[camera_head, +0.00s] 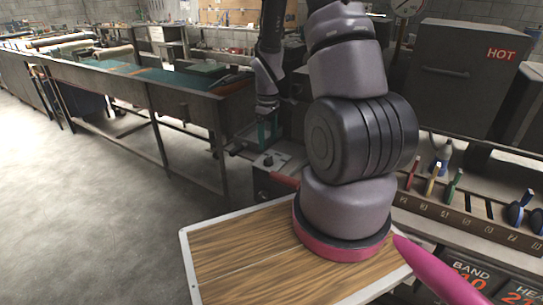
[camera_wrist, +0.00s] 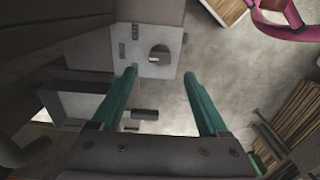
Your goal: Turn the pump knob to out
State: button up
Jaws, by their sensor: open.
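The pump knob (camera_wrist: 160,54) is a round dark dial with a pale mark, on a light grey panel (camera_wrist: 145,20) in the wrist view. In the head view the knob (camera_head: 268,160) shows small on top of a grey box, just below my gripper (camera_head: 268,135). In the wrist view my gripper (camera_wrist: 160,76) is open, with two teal fingers apart and nothing between their tips. The knob appears beyond the fingertips, between their lines and not touched. The panel's lettering is too small to read.
A short dark cylinder (camera_wrist: 145,114) shows between the fingers, nearer the palm. A long workbench (camera_head: 180,95) stands at the left. A dark cabinet marked HOT (camera_head: 455,85) and a tool rack (camera_head: 460,215) stand at the right. The floor (camera_head: 90,200) at left is clear.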

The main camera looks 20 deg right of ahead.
aim_at(268, 158)
notch_tip(268, 158, down, 7)
jog(key=shift+r, duration=0.1)
dwell(0.3)
grip_shut()
